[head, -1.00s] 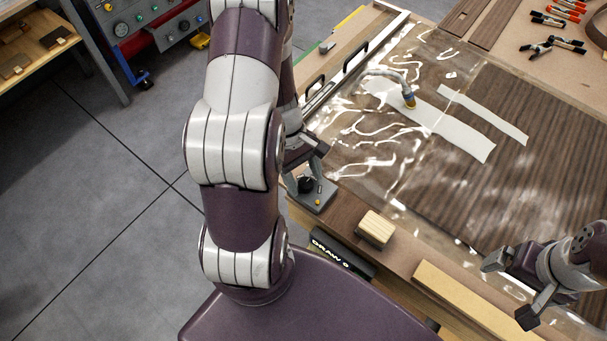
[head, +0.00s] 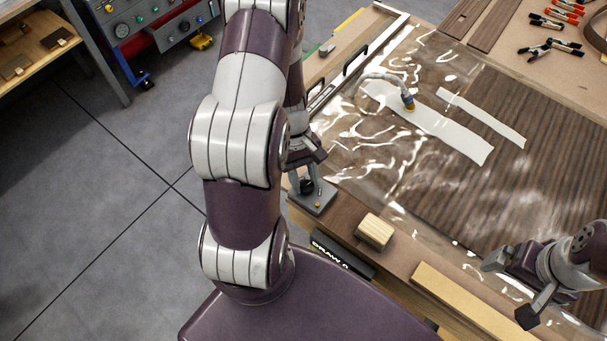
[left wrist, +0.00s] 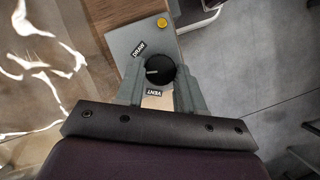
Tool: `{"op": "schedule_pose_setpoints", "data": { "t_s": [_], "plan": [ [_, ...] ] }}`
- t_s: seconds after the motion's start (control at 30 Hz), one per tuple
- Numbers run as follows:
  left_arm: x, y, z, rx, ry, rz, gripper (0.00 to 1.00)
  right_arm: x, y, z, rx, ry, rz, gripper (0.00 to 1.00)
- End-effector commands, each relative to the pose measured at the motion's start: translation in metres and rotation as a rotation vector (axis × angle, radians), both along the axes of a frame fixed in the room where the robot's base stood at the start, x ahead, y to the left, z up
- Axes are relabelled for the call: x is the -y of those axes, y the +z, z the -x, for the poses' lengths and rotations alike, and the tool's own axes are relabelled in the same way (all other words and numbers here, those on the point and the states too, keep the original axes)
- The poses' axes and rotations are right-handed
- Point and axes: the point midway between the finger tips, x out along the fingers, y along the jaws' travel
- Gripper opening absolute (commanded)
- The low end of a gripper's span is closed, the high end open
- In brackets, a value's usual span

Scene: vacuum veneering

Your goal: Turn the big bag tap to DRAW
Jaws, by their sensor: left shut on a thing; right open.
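The big bag tap is a black knob (head: 306,186) on a grey plate (head: 322,200) at the table's near left corner. The left wrist view shows the knob (left wrist: 160,71) close up, with a DRAW label (left wrist: 139,47) and a VENT label (left wrist: 153,93) beside it. The knob's pale pointer mark points left in that view, between the two labels. My left gripper (left wrist: 159,78) is shut on the knob, one finger on each side. My right gripper (head: 508,290) is open and empty over the table's near right part.
A clear bag (head: 365,150) with bright wrinkles covers dark veneer (head: 500,150). A hose (head: 385,77) meets the bag near white strips (head: 440,128). A wooden block (head: 375,231) and a black DRAW sign (head: 342,255) lie at the near edge. Clamps (head: 550,45) lie at the back right.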

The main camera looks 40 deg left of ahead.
Motion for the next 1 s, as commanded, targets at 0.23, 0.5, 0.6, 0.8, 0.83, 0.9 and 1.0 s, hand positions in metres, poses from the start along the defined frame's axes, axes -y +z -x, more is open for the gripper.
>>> {"op": "schedule_pose_setpoints", "data": {
  "t_s": [0.23,0.5,0.6,0.8,0.83,0.9,1.0],
  "plan": [
    [0.002,0.003,-0.002,-0.001,-0.232,0.002,0.07,0.000,0.016,0.000,0.000,0.000,0.000,1.00],
    [0.004,0.003,-0.003,0.000,-0.481,0.001,0.07,0.000,0.027,0.000,0.000,0.000,0.000,1.00],
    [0.004,0.002,-0.004,0.000,-0.561,0.001,0.07,0.000,0.030,0.000,0.000,0.000,0.000,1.00],
    [0.005,0.002,-0.005,0.000,-0.695,0.000,0.07,0.000,0.034,0.000,0.000,0.000,0.000,1.00],
    [0.005,0.002,-0.005,0.001,-0.712,0.001,0.07,0.000,0.034,0.000,0.000,0.000,0.000,1.00],
    [0.005,0.002,-0.005,0.000,-0.744,0.000,0.07,0.000,0.035,0.000,0.000,0.000,0.000,1.00],
    [0.006,0.002,-0.005,0.001,-0.784,0.000,0.07,0.000,0.036,0.000,0.000,0.000,0.000,1.00]
  ]
}}
